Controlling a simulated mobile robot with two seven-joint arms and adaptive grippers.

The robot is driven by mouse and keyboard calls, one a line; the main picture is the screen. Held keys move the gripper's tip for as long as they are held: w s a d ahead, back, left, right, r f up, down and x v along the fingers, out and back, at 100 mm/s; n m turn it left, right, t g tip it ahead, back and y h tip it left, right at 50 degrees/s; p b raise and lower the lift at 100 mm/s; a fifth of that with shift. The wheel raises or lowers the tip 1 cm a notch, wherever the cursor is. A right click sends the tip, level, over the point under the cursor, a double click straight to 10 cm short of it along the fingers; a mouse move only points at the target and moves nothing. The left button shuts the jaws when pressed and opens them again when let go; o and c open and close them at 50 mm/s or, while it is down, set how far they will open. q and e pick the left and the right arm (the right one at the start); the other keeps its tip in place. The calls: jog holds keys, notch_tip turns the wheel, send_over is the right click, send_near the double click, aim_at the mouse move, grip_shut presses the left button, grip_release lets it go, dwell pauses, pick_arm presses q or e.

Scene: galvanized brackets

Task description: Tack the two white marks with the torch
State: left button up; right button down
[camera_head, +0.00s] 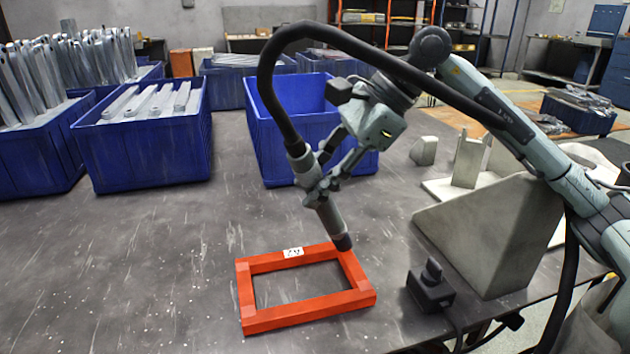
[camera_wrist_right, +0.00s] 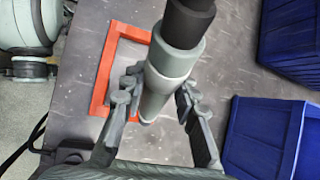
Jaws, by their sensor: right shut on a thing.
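An orange rectangular frame (camera_head: 246,291) lies flat on the dark metal table. A small white label (camera_head: 293,252) with dark marks sits on its far side; I cannot make out two separate white marks. My right gripper (camera_head: 318,186) is shut on the grey torch (camera_head: 328,214), which hangs tilted with its dark tip at the frame's far right corner. I cannot tell whether the tip touches the frame. In the right wrist view the torch (camera_wrist_right: 172,65) lies between the fingers, and part of the orange frame (camera_wrist_right: 106,72) shows behind it. My left gripper is not in view.
Blue bins (camera_head: 145,150) stand along the back, some with grey metal brackets. A black hose loops from the torch over my arm. A grey angled block (camera_head: 490,235) and a small black device (camera_head: 430,287) are right of the frame. The table left of the frame is clear.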

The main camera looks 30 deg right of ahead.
notch_tip(320, 180, up, 6)
jog(key=p, duration=0.4)
dwell(1.2)
